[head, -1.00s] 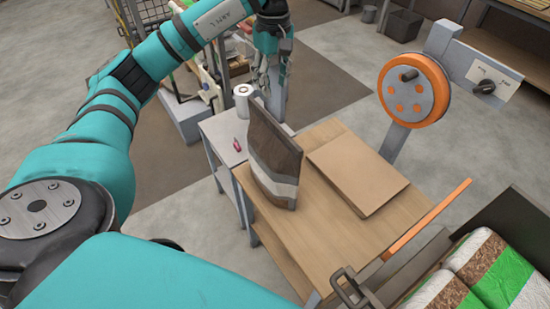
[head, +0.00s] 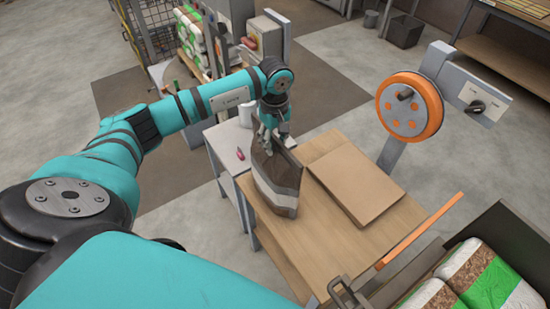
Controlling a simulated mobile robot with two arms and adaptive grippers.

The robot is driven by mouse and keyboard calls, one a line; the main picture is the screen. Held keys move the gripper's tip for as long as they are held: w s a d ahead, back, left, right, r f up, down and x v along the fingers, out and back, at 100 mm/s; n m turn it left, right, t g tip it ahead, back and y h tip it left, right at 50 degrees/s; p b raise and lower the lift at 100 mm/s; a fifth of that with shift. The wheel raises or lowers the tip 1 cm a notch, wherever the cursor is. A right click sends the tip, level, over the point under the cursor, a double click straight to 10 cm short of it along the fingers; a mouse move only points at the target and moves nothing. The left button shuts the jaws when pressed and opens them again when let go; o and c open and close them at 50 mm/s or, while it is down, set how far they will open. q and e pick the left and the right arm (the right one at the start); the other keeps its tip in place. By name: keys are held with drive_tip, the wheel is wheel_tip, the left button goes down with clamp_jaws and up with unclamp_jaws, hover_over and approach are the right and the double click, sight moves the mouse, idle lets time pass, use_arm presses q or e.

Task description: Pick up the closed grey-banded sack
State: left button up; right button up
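The brown sack with a pale grey band (head: 277,194) stands on the wooden table, near its left edge. Its upper part looks creased and lower at the top. My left gripper (head: 266,146) points down at the sack's top edge, with its fingers at or against it. The fingers are small and partly merge with the sack, so I cannot tell whether they are closed on it. My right gripper is not in view.
A grey side table (head: 227,143) holds a white roll and a small red item. An orange wheel on a post (head: 410,106) stands behind. Filled sacks (head: 490,278) lie lower right.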

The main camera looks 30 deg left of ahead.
use_arm(q)
drive_tip(key=shift+f, duration=0.1)
drive_tip(key=shift+c, duration=0.5)
clamp_jaws()
drive_tip(key=shift+w, duration=0.15)
drive_tip(key=shift+r, duration=0.25)
